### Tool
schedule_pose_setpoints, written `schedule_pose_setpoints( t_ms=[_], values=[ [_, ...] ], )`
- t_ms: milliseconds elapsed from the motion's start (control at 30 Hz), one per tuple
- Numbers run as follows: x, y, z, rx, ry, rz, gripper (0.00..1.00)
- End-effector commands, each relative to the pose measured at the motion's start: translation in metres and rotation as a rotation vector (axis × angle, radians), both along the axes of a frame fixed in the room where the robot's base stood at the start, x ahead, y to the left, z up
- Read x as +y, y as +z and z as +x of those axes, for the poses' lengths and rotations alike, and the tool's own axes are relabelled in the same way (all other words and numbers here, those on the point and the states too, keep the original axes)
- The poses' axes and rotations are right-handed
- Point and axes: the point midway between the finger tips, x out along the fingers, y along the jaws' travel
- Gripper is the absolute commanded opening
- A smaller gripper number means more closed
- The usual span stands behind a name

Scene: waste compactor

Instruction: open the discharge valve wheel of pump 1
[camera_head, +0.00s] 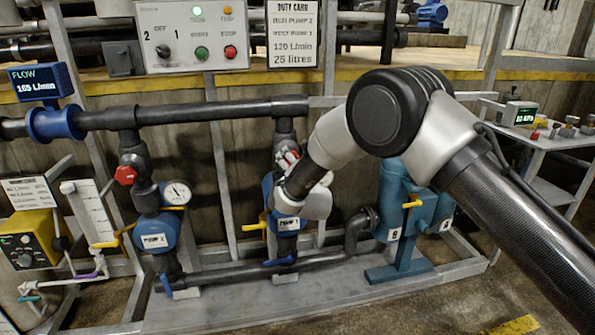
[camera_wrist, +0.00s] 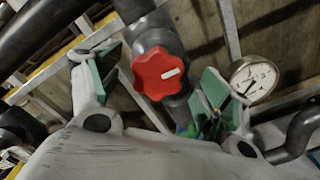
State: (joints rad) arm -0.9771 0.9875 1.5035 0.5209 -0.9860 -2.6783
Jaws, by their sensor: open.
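The red lobed discharge valve wheel (camera_wrist: 160,73), with a white mark on its face, sits on a dark vertical pipe in the wrist view. My gripper (camera_wrist: 161,84) is open, with its green-padded fingers on either side of the wheel. Gaps show between both fingers and the wheel. In the head view, my gripper (camera_head: 288,163) is at the riser above blue pump 1 (camera_head: 287,215), and my wrist partly hides the wheel there. Whether the fingers reach past the wheel's face is hard to tell.
Pump 2 (camera_head: 155,238) stands to the left with its own red wheel (camera_head: 125,175) and a gauge (camera_head: 176,192). A dark header pipe (camera_head: 190,112) runs above. A gauge (camera_wrist: 253,80) is close to the right finger in the wrist view. A control panel (camera_head: 190,38) is overhead.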

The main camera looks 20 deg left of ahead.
Motion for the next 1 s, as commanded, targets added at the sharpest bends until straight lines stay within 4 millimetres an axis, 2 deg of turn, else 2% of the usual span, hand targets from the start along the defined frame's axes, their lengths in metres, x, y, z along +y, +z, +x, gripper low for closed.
schedule_pose_setpoints(
  t_ms=[200,400,600,1000],
  values=[
    [-0.025,0.000,-0.044,0.001,0.003,-0.002,0.78],
    [-0.042,0.000,-0.070,0.001,0.001,-0.002,0.78],
    [-0.047,0.000,-0.078,0.001,0.001,0.000,0.78],
    [-0.047,-0.001,-0.077,0.006,0.001,0.008,0.78]
  ],
)
